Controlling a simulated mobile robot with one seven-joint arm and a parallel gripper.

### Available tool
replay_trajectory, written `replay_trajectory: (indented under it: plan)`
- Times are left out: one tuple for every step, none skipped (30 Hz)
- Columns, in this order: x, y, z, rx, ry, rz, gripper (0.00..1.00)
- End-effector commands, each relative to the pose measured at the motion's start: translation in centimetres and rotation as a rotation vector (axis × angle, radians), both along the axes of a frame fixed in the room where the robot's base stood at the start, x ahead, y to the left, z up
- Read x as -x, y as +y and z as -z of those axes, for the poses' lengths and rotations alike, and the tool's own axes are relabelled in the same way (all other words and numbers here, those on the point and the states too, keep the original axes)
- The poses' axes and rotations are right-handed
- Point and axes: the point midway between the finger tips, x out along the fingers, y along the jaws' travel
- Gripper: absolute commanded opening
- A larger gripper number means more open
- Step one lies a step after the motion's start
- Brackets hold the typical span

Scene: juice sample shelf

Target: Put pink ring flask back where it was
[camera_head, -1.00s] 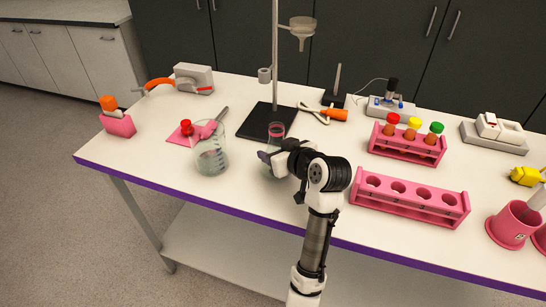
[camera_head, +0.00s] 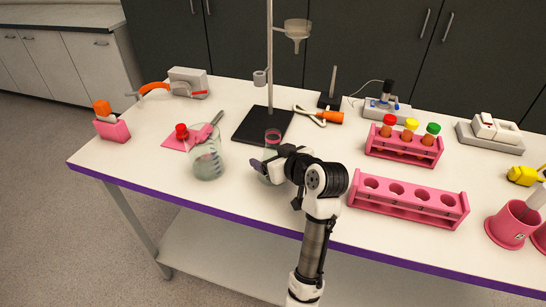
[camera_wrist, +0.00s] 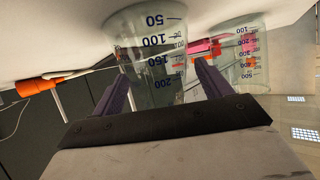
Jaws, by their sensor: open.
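The clear glass flask with a pink ring (camera_head: 273,137) at its neck is upright near the table's middle, just in front of the black stand base. My gripper (camera_head: 261,165) is low at the flask's near side and hides much of its body. In the wrist view, the flask's graduated glass body (camera_wrist: 152,62) shows upside down between and beyond the two purple fingers of my gripper (camera_wrist: 160,72). The fingers are apart, with one on each side of the glass. The flask's bottom is hidden in the head view, so its contact with the table is unclear.
A larger glass beaker (camera_head: 206,162) stands close left of the flask. The stand's black base (camera_head: 250,127) is behind, with its pole and funnel (camera_head: 297,30) above. An empty pink rack (camera_head: 408,203) lies right of my arm. A filled tube rack (camera_head: 403,150) is farther back.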

Motion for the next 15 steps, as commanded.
replay_trajectory:
  plan:
    - [0.3, -0.3, -0.3, 0.0, -0.003, 0.001, 0.77]
    - [0.6, -0.5, -0.4, 0.0, -0.003, 0.001, 0.77]
    - [1.0, -0.8, -0.7, 0.0, -0.005, 0.001, 0.77]
    - [1.4, -1.0, -0.8, 0.001, -0.004, 0.001, 0.77]
    - [1.9, -1.3, -1.1, 0.002, -0.006, 0.002, 0.77]
    - [2.6, -1.7, -1.4, 0.001, -0.004, 0.003, 0.77]
    - [3.0, -2.1, -1.8, 0.0, -0.006, 0.005, 0.77]
    - [3.5, -2.4, -2.1, 0.001, -0.005, 0.004, 0.77]
    - [4.2, -2.9, -2.5, 0.002, -0.006, 0.003, 0.77]
    - [4.8, -3.2, -2.7, 0.004, -0.007, 0.005, 0.77]
    - [5.2, -3.6, -3.1, 0.001, -0.005, 0.004, 0.77]
    - [5.9, -3.9, -3.4, 0.001, -0.005, 0.004, 0.77]
    - [6.3, -4.2, -3.7, 0.002, -0.006, 0.002, 0.77]
    - [6.7, -4.5, -3.9, 0.002, -0.005, 0.005, 0.77]
    - [7.2, -4.8, -4.3, 0.002, -0.005, 0.004, 0.77]
